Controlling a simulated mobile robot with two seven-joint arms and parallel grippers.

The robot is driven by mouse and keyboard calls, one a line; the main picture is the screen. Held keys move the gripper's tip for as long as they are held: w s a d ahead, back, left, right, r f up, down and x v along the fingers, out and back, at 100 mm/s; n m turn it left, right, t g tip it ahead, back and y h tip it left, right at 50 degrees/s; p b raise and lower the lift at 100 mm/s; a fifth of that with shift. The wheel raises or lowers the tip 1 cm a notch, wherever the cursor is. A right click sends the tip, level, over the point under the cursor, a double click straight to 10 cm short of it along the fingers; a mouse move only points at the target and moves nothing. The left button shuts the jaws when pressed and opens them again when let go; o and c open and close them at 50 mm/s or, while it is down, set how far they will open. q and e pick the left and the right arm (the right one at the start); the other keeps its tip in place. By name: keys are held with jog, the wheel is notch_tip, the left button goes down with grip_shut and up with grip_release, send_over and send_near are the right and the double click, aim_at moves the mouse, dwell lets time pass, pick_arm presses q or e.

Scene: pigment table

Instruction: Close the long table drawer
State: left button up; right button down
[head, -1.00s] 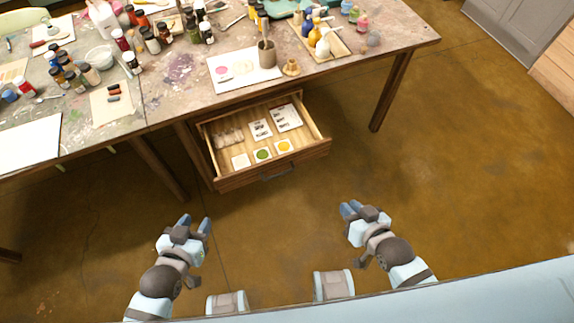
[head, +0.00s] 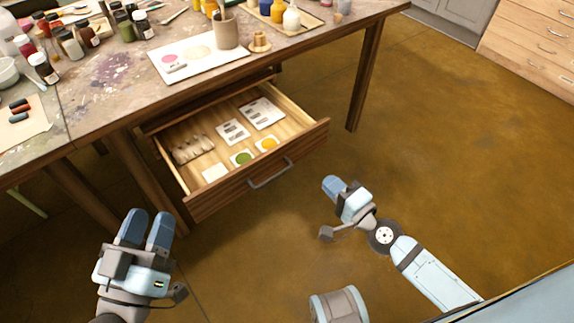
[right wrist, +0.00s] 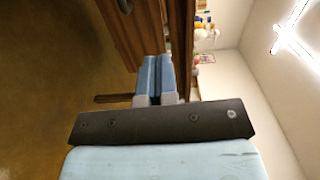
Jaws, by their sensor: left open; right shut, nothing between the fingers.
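The long table drawer (head: 222,190) is pulled out from under the table, with a dark metal handle (head: 270,173) on its wooden front. Inside lie cards, two with a green and a yellow dot, and a row of small pale items at the left. My left gripper (head: 146,228) is open and empty, in front of and left of the drawer. My right gripper (head: 334,187) is shut and empty, right of the drawer front and apart from it.
The paint-stained table (head: 110,85) holds jars, a brush cup (head: 226,32), a swatch sheet and a tray with bottles. A table leg (head: 366,75) stands right of the drawer. A wooden cabinet (head: 530,45) is at the far right. The floor between is clear.

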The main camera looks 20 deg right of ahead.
aim_at(289, 144)
jog(key=x, duration=0.4)
jog(key=p+x, duration=0.1)
jog(key=x, duration=0.4)
jog(key=p+x, duration=0.1)
jog(key=x, duration=0.4)
jog(key=shift+w+f, duration=0.1)
jog(key=shift+f, duration=0.15)
pick_arm(q)
jog(key=f, duration=0.1)
jog(key=a+f+g+y, duration=0.1)
jog(key=f, duration=0.1)
jog(key=shift+w, duration=0.15)
jog(key=shift+a, duration=0.1)
pick_arm(e)
jog(key=shift+w+d, duration=0.1)
